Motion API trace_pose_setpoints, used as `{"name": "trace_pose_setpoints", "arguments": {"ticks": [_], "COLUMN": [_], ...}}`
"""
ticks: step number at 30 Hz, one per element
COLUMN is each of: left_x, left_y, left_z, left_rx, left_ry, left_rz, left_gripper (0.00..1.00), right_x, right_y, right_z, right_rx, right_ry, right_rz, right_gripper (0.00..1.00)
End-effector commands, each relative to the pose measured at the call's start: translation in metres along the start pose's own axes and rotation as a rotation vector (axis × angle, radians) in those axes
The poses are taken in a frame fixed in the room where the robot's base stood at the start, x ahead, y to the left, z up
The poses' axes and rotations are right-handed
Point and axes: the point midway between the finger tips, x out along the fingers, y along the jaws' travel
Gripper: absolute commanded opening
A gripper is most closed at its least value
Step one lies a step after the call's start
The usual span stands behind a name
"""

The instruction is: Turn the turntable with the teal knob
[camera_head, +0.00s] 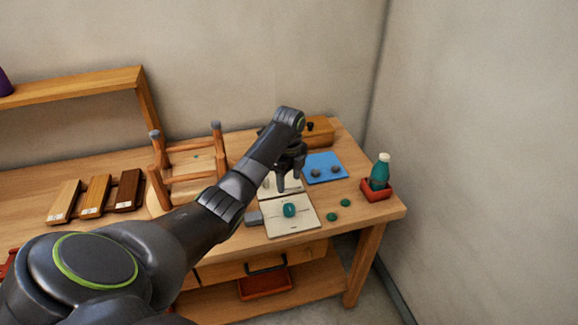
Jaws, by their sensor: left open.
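An upturned wooden stool (190,170) with grey-tipped legs stands on the bench, left of my left arm. A pale round edge (153,205) shows beneath it, perhaps the turntable; most of it is hidden by the stool and my arm. A teal rounded piece (289,210), possibly the knob, sits on a cream panel (285,227) near the bench's front. My left gripper (289,181) points down above the panel's back part, just behind the teal piece. Its fingers are apart with nothing seen between them. My right gripper is not in view.
Several wood samples (97,194) lie at the left. A blue mat (325,160) with dark round pieces, a wooden box (320,134), green discs (332,217) and a teal bottle (380,171) in a red tray (376,193) are at the right. Walls close the back and right.

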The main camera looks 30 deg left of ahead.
Motion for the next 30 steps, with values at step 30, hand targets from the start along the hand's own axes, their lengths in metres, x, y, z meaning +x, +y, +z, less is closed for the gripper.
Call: {"name": "trace_pose_setpoints", "arguments": {"ticks": [30], "left_x": [-0.051], "left_y": [0.002], "left_z": [-0.001], "left_rx": [-0.006], "left_ry": [0.0], "left_rz": [0.001], "left_gripper": [0.56], "right_x": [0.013], "right_y": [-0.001], "right_z": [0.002], "right_rx": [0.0], "right_ry": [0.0], "right_rz": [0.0], "right_gripper": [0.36]}}
